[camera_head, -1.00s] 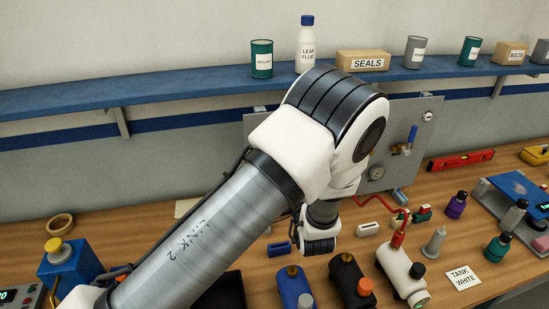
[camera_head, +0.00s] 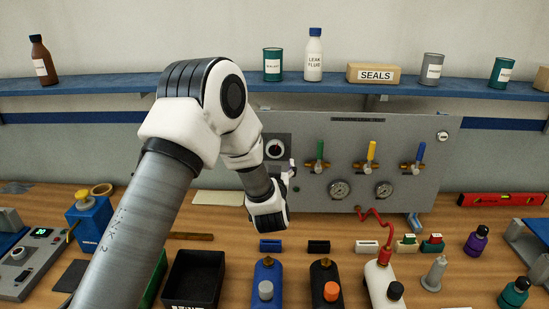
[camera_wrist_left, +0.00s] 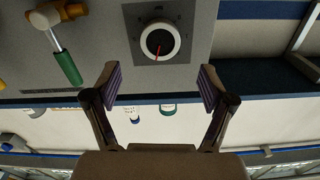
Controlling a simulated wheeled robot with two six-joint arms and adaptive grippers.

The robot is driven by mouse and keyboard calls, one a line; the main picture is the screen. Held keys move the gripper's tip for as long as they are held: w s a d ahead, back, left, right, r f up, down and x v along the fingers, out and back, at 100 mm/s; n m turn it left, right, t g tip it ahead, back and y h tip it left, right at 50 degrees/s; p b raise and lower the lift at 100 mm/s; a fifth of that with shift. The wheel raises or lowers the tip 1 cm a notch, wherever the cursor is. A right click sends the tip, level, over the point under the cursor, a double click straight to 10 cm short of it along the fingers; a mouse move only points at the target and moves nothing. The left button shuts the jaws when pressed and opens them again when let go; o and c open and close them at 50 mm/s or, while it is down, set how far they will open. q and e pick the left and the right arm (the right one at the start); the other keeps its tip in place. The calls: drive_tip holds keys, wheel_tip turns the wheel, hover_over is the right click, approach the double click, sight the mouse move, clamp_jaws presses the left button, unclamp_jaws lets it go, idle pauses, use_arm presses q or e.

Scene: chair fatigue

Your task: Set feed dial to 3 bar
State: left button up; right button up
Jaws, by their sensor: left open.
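The feed dial (camera_head: 274,149) is a round white-rimmed knob with a black face on a dark square plate at the left end of the grey panel. In the left wrist view the dial (camera_wrist_left: 160,40) appears upside down, with a red pointer aimed toward the picture's bottom; its scale marks are too small to read. My left gripper (camera_head: 291,168) is in front of the panel, just below and right of the dial, partly hidden by my wrist. In the wrist view its two fingers (camera_wrist_left: 160,80) are spread and empty, apart from the dial. My right gripper is out of view.
The grey panel (camera_head: 330,140) also carries green, yellow and blue valve handles and two gauges. The green handle (camera_wrist_left: 68,68) lies beside the dial. Blue, black and white cylinders stand on the bench below, with a black bin (camera_head: 193,280) at left.

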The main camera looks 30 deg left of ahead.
sight(275, 149)
use_arm(q)
drive_tip(key=w+a+p, duration=0.1)
drive_tip(key=w+a, duration=0.1)
drive_tip(key=shift+w+a+r+p, duration=0.1)
drive_tip(key=shift+w+a+p, duration=0.2)
drive_tip(key=shift+a+p, duration=0.1)
drive_tip(key=w+p, duration=0.1)
drive_tip(key=w, duration=0.2)
drive_tip(key=shift+a+r, duration=0.1)
drive_tip(key=shift+a, duration=0.05)
drive_tip(key=shift+w, duration=0.3)
drive_tip(key=shift+w+a, duration=0.15)
drive_tip(key=shift+a, duration=0.05)
drive_tip(key=shift+a+f, duration=0.25)
drive_tip(key=shift+a, duration=0.1)
drive_tip(key=c, duration=0.5)
drive_tip(key=shift+d, duration=0.2)
drive_tip(key=c, duration=0.7)
drive_tip(key=shift+o, duration=0.2)
drive_tip(key=shift+a, duration=0.1)
drive_tip(key=n+b, duration=0.1)
drive_tip(key=b, duration=0.1)
drive_tip(key=n+b, duration=0.1)
drive_tip(key=b, duration=0.2)
drive_tip(key=shift+f, duration=0.3)
drive_tip(key=shift+r+n+b, duration=0.1)
drive_tip(key=shift+n+b, duration=0.25)
drive_tip(key=shift+n, duration=0.15)
drive_tip(key=shift+r, duration=0.3)
